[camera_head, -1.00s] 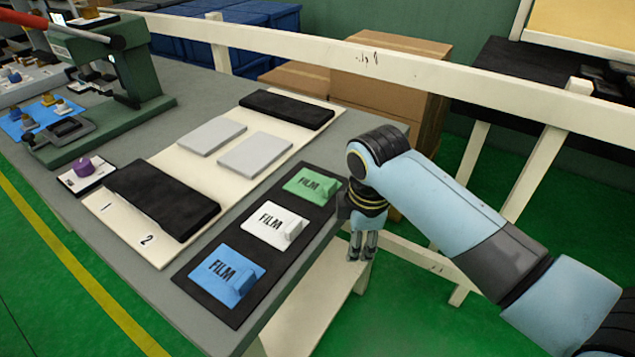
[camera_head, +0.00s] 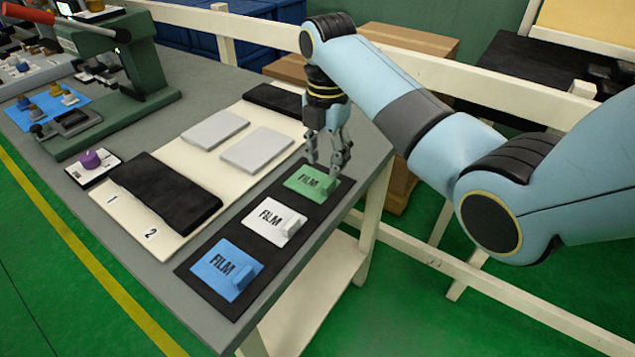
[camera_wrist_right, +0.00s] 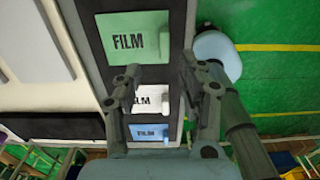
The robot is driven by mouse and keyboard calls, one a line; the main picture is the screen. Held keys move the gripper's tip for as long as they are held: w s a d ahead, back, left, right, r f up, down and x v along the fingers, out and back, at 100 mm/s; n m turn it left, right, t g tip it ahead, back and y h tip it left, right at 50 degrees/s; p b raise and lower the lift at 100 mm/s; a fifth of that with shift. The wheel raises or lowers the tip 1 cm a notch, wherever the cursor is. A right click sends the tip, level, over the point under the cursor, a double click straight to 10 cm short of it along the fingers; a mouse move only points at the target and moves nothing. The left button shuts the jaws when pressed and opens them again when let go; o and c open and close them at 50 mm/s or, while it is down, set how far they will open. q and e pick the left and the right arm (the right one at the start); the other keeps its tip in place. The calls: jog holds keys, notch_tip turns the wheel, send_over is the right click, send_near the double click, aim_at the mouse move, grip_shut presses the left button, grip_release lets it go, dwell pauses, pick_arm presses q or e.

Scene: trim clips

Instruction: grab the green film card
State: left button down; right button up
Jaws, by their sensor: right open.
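The green film card (camera_head: 308,181) lies at the far end of a black mat (camera_head: 255,210), with a small raised block at its right side. In the right wrist view the green card (camera_wrist_right: 128,35) is at the top, beyond my fingertips. My right gripper (camera_head: 325,166) is above the card's far part, pointing down, with its fingers apart and nothing between them. In the right wrist view the gripper (camera_wrist_right: 160,78) also shows spread fingers. Whether the fingertips touch the card cannot be told. My left gripper is not in view.
A white film card (camera_head: 272,221) and a blue film card (camera_head: 222,268) lie on the same mat. Left of it is a cream board (camera_head: 180,160) with grey plates and black pads. A green press (camera_head: 130,75) stands at the back left.

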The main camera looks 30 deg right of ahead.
aim_at(329, 182)
jog(key=f, duration=0.4)
jog(key=d+f, duration=0.1)
jog(key=f, duration=0.1)
jog(key=shift+s+p, duration=0.1)
jog(key=shift+p, duration=0.2)
jog(key=shift+a, duration=0.1)
jog(key=shift+c, duration=0.5)
grip_shut()
